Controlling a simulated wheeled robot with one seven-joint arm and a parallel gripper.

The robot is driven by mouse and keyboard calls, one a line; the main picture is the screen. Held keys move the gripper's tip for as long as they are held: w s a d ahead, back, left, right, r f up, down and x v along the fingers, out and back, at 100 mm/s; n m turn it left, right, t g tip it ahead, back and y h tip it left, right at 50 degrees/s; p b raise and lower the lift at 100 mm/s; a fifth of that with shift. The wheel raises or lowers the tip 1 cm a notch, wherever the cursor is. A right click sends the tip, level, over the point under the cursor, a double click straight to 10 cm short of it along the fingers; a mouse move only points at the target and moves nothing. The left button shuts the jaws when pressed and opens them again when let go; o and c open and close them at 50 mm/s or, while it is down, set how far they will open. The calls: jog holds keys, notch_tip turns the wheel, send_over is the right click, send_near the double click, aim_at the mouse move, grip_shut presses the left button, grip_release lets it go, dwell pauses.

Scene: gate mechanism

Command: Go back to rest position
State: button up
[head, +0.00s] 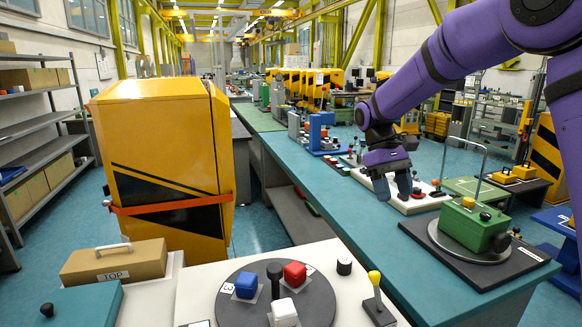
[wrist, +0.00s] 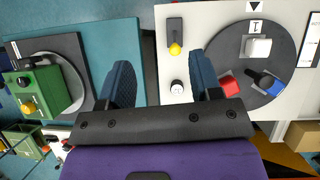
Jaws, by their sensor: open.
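My gripper (head: 393,188) hangs from the purple arm at the right of the head view, in the air in front of the long teal bench (head: 340,205). In the wrist view its two dark blue fingers are apart, and the gripper (wrist: 161,75) has nothing between them. Beneath it the wrist view shows the edge of the teal bench (wrist: 110,38) and the white table (wrist: 190,20), with a dark gap between them. No contact between the gripper and any object shows.
A dark round disc (head: 236,308) on the white table carries red, blue and white blocks and a black knob. A yellow-tipped lever (head: 376,290) stands beside it. A green box (head: 471,225) sits on a turntable on the bench. A yellow cabinet (head: 165,150) stands left.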

jog(key=s+d+r+m+t+y, duration=0.1)
jog(key=s+d+r+t, duration=0.15)
jog(key=s+r, duration=0.4)
jog(key=s+d+r+m+t+y, duration=0.1)
jog(key=s+d+r+t, duration=0.15)
jog(key=s, duration=0.65)
jog(key=s+d+m+t, duration=0.2)
jog(key=s+t, duration=0.3)
jog(key=s, duration=0.9)
jog(key=shift+s+f+m+t+y, duration=0.3)
jog(key=shift+f+m+t, duration=0.1)
jog(key=shift+o, duration=0.2)
